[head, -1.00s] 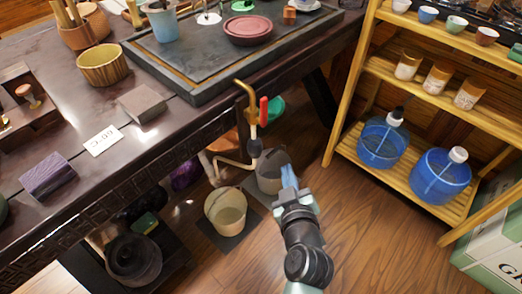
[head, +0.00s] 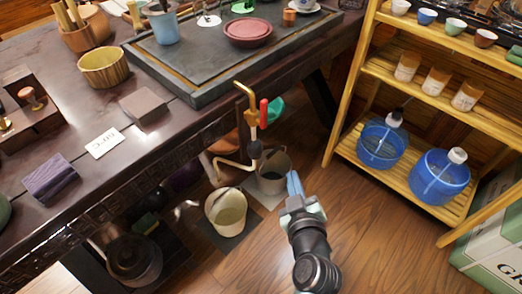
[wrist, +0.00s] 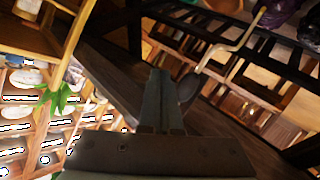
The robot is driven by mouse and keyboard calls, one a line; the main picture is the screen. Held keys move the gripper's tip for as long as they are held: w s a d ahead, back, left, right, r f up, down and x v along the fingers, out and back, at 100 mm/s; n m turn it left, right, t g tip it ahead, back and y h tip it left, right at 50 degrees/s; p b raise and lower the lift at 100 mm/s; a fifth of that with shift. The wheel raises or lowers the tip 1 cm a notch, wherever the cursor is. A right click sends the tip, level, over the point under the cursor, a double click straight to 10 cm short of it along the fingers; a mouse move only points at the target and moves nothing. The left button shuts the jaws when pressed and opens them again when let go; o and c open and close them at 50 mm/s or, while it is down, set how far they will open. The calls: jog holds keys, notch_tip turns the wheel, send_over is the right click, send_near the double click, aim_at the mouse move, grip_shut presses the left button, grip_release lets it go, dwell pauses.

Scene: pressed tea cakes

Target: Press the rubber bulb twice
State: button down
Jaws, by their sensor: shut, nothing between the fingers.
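The dark table (head: 110,175) is at the left. A wooden shelf (head: 350,150) with blue water jugs (head: 440,187) is at the right. Open floor lies between.

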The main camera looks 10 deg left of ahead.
aim_at(263, 151)
jog(key=shift+s+d+r, duration=0.1)
jog(key=shift+s+d, duration=0.45)
jog(key=shift+d, duration=0.3)
jog(key=shift+w+p, duration=0.1)
jog(key=shift+p, duration=0.2)
jog(key=w+a+p, duration=0.4)
jog(key=w+a, duration=0.1)
jog(key=a, duration=0.2)
jog(key=shift+a, duration=0.1)
dwell(1.6)
jog(key=shift+w+a, duration=0.3)
jog(key=shift+w+a, duration=0.4)
jog(key=shift+a, duration=0.25)
dwell(1.1)
jog(key=shift+s+d+b, duration=0.55)
jog(key=shift+s+d, duration=0.15)
jog(key=shift+d, duration=0.25)
